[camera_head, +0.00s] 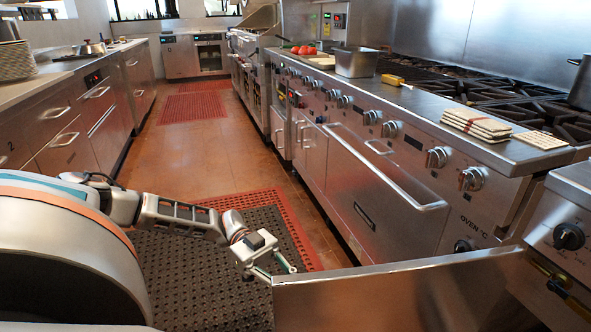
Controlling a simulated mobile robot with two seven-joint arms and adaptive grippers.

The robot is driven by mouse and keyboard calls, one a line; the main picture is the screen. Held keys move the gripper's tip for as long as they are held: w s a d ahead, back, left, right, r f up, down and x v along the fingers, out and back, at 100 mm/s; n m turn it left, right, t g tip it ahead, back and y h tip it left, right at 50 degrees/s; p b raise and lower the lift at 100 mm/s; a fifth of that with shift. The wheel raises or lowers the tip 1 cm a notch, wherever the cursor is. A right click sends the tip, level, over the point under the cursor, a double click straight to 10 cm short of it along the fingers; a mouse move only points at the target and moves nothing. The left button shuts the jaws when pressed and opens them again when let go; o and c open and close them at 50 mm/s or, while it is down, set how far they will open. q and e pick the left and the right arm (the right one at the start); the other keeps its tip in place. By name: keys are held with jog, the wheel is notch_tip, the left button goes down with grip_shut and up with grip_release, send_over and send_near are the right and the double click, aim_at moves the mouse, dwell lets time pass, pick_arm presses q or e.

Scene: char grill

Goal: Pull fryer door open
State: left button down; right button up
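The fryer door (400,296) is a flat steel panel in the foreground. It stands swung out from the fryer front (572,207) at the right, and its free edge points left. Pipes and yellow fittings show in the fryer's opening beside it. My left gripper (279,271) is at the top corner of the door's free edge. Its two fingers look spread apart, with the tips close to the edge; the door partly hides them, and I cannot tell whether they touch it. No handle is visible on the door. My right gripper is not in view.
A range with a long oven handle (385,165) and several knobs lines the right side. Drawers and a counter (50,90) line the left. A black floor mat (200,275) with a red border lies below my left arm. The aisle behind is clear.

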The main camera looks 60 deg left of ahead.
pick_arm(q)
jog(key=shift+s+a+f, duration=0.15)
jog(key=shift+f, duration=0.15)
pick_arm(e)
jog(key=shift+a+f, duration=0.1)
pick_arm(q)
jog(key=c, duration=2.1)
grip_release()
jog(key=shift+s, duration=0.1)
jog(key=shift+a+r, duration=0.1)
jog(key=shift+a, duration=0.05)
jog(key=shift+r, duration=0.1)
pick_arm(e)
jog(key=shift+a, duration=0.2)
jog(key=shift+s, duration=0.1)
pick_arm(q)
jog(key=a, duration=0.4)
jog(key=s+a, duration=0.1)
jog(key=a, duration=0.6)
jog(key=shift+s+a, duration=0.3)
jog(key=shift+a, duration=0.1)
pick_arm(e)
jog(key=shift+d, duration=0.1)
